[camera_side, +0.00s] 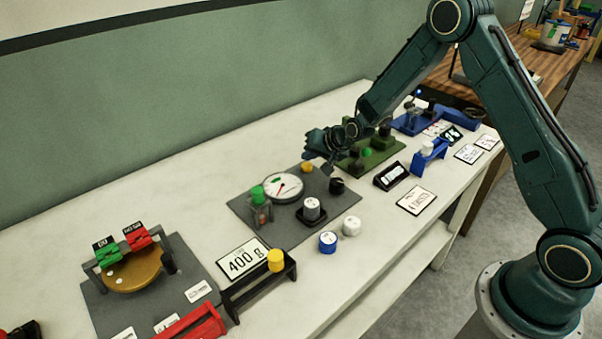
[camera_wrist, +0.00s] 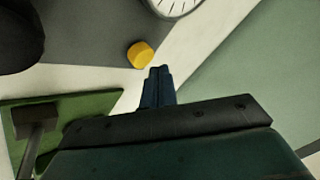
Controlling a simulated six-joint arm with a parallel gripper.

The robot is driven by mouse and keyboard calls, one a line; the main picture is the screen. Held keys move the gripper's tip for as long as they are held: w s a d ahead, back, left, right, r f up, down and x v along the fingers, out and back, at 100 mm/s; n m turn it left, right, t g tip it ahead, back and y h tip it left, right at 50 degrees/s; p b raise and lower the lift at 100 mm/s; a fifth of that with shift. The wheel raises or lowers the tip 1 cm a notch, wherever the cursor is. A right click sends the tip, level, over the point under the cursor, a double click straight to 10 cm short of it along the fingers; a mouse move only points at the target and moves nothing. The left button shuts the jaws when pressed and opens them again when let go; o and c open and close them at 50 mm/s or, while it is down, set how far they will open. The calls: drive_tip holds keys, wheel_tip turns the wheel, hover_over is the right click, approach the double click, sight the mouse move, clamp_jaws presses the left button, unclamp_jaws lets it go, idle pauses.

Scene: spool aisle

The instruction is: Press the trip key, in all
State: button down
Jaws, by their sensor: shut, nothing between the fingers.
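My gripper (camera_side: 328,164) is shut and empty above the grey board (camera_side: 238,209), near its far right corner. Its closed fingertips (camera_wrist: 159,72) show in the wrist view, just to the right of a small yellow round piece (camera_wrist: 140,54). In the side view the yellow piece (camera_side: 307,167) sits at the board's edge, left of the gripper; they look apart. The white dial (camera_side: 285,187) with a red needle is beside it. A green-topped post (camera_side: 258,194) and a black knob (camera_side: 337,186) stand on the same board. No label shows which piece is the trip key.
A green board (camera_side: 383,153) with black posts is close on the right. The wall (camera_side: 200,90) rises behind the bench.

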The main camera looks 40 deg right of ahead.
sight(310, 167)
drive_tip(key=shift+f, duration=1)
idle(1.6)
drive_tip(key=shift+r, duration=0.95)
drive_tip(key=shift+r, duration=0.1)
drive_tip(key=shift+r, duration=2.45)
